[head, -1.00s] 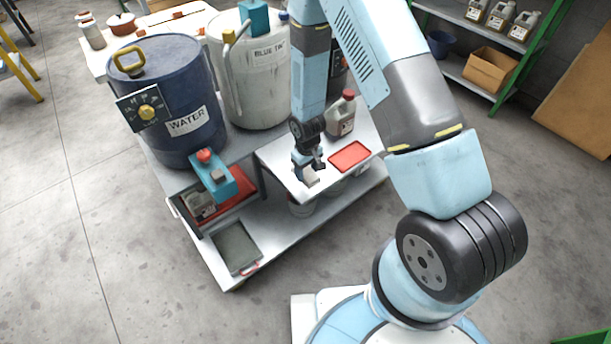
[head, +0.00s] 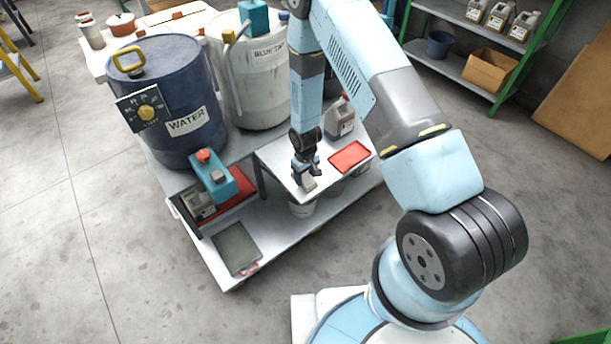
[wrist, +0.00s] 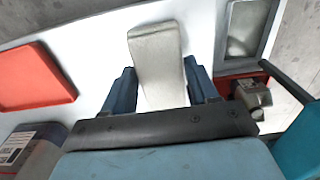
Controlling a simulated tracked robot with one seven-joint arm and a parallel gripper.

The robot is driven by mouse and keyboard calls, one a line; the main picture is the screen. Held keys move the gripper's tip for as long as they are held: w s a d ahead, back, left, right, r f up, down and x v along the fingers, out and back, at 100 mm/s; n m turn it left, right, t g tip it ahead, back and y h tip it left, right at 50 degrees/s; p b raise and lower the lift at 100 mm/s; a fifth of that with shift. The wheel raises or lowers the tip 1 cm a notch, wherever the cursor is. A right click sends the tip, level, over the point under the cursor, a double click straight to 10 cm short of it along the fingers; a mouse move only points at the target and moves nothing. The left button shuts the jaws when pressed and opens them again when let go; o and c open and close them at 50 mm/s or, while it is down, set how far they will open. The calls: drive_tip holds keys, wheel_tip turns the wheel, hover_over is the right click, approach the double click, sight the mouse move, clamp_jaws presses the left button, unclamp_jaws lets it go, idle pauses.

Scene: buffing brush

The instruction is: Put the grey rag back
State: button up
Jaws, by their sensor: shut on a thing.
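The grey rag (head: 308,185) is a pale grey, folded-looking piece. My gripper (head: 306,172) is shut on it, above the white worktop (head: 277,158) of the cart. In the wrist view the rag (wrist: 157,60) stands between the two blue fingers of my gripper (wrist: 161,88), with its far end sticking out past them. I cannot tell whether the rag touches the worktop. A red tray (head: 350,157) lies on the worktop to the right of my gripper, and it shows at the left in the wrist view (wrist: 35,75).
A grey bottle with a red cap (head: 341,118) stands behind the red tray. A blue WATER drum (head: 170,95) and a pale drum (head: 262,85) stand to the left and behind. A teal device (head: 213,177) and a grey tray (head: 237,247) lie on the left.

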drive_tip(key=shift+f, duration=0.1)
drive_tip(key=o, duration=1.1)
drive_tip(key=shift+o, duration=0.2)
